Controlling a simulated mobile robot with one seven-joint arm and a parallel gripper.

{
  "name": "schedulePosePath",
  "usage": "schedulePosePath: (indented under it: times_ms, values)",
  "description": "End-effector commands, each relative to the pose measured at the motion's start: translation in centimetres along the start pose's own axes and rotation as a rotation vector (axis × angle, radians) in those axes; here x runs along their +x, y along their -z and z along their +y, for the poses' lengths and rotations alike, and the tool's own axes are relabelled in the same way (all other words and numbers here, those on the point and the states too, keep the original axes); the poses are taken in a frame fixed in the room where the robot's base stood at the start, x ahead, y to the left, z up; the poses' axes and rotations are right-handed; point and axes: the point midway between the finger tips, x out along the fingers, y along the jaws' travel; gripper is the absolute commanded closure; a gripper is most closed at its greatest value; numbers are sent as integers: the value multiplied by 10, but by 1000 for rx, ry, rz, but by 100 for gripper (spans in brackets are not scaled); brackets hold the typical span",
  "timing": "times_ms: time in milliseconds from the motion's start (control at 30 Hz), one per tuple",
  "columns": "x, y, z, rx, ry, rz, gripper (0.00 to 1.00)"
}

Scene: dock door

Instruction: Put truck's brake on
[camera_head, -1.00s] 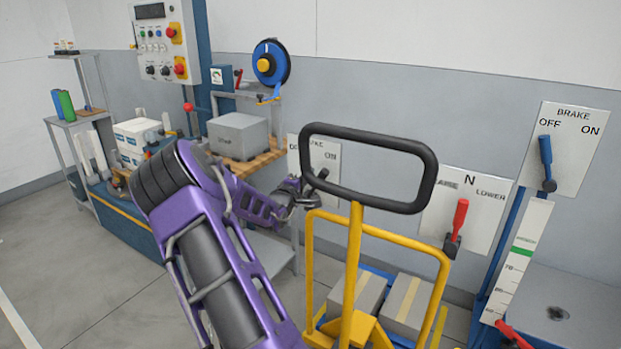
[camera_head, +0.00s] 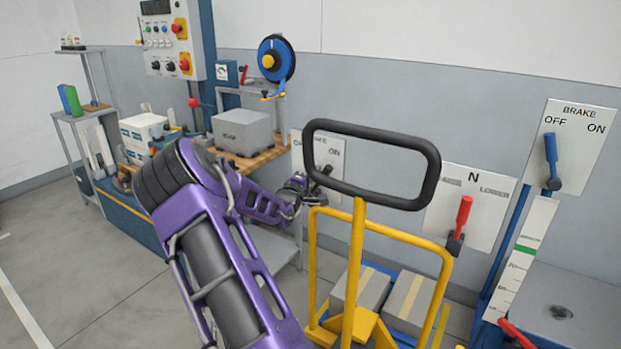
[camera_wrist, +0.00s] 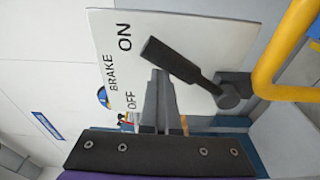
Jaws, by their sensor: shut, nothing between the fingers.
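The truck's brake plate (camera_head: 331,150) is white, lettered OFF, BRAKE and ON, and partly hidden behind the truck's black handle loop (camera_head: 375,141). It fills much of the wrist view (camera_wrist: 190,40), turned on its side. Its black lever (camera_wrist: 188,66) leans from its pivot towards the ON side. My gripper (camera_wrist: 158,78) is shut and empty, its tips at the lever's free end on the OFF side; I cannot tell whether they touch. In the head view my gripper (camera_head: 306,188) is left of the lever. The pallet truck (camera_head: 357,270) has a yellow frame.
Another brake plate (camera_head: 590,150) with a blue lever (camera_head: 551,160) is on the right. A red lever (camera_head: 461,220) stands at N on a plate beside it. A bench with a grey box (camera_head: 242,132) and a control panel (camera_head: 170,40) are at the left. Floor is open front left.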

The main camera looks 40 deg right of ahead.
Motion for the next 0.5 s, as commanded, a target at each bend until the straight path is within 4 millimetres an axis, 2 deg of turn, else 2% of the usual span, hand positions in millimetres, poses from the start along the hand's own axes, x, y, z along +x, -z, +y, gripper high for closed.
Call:
schedulePosePath:
  times_ms: [167,500]
  values:
    - [-19,-4,-2,-3,6,-8,100]
    - [-101,0,0,-2,5,1,100]
